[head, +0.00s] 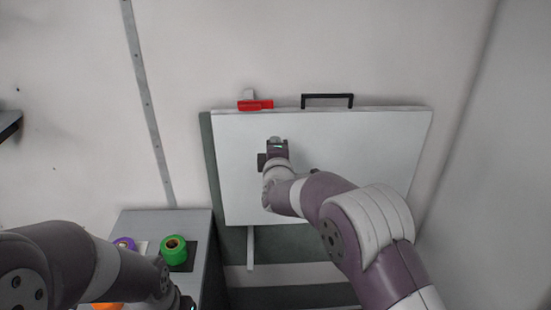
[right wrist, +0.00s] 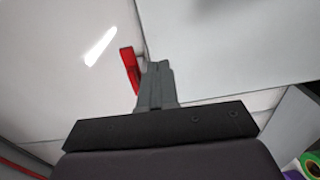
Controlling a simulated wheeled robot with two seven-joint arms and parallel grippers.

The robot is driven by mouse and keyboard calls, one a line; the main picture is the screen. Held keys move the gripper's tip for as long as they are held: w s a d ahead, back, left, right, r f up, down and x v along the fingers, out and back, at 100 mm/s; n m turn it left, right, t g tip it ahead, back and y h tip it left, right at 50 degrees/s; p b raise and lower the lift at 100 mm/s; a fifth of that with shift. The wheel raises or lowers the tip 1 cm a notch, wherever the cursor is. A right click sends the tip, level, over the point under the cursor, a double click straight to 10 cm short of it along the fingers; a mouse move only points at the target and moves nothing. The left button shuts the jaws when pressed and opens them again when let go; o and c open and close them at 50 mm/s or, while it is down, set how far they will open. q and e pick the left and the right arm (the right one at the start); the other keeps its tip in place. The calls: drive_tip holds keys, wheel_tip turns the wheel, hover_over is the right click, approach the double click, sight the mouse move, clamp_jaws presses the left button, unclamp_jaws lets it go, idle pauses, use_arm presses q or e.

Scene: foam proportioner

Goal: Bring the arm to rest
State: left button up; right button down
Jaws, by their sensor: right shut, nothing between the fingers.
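My right arm reaches up from the lower right in the head view. Its gripper (head: 275,139) is in front of the upper left part of a white panel (head: 370,150). In the right wrist view the fingers (right wrist: 156,72) are together with nothing between them. They appear close to a red handle (right wrist: 131,68) in that picture, but I cannot tell the gap in depth. My left arm (head: 75,262) comes in low at the left. Its wrist reaches the bottom edge and its fingers are out of the frame.
The red handle (head: 255,105) and a black handle (head: 328,96) are at the panel's top edge. A grey cabinet (head: 140,222) at lower left carries a green round part (head: 174,250), a purple one (head: 125,243) and an orange one (head: 104,306). Walls stand behind and at right.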

drive_tip(key=s+d+f+m+g+y, duration=0.1)
drive_tip(key=s+f+m+g+y, duration=0.1)
drive_tip(key=s+f+m+g, duration=1)
use_arm(q)
drive_tip(key=shift+s+a+f, duration=0.1)
drive_tip(key=shift+s+f, duration=0.2)
drive_tip(key=shift+f, duration=0.05)
use_arm(e)
drive_tip(key=s+d+f+m+g+h, duration=0.1)
drive_tip(key=s+d+f+m+g, duration=0.1)
drive_tip(key=s+d, duration=0.6)
drive_tip(key=s+d+f+m+g+h, duration=0.1)
drive_tip(key=s+d, duration=0.7)
drive_tip(key=s, duration=1.1)
drive_tip(key=f+m+g, duration=0.1)
drive_tip(key=f+m, duration=0.1)
drive_tip(key=m, duration=0.1)
drive_tip(key=shift+s+h, duration=0.2)
drive_tip(key=shift+h, duration=0.1)
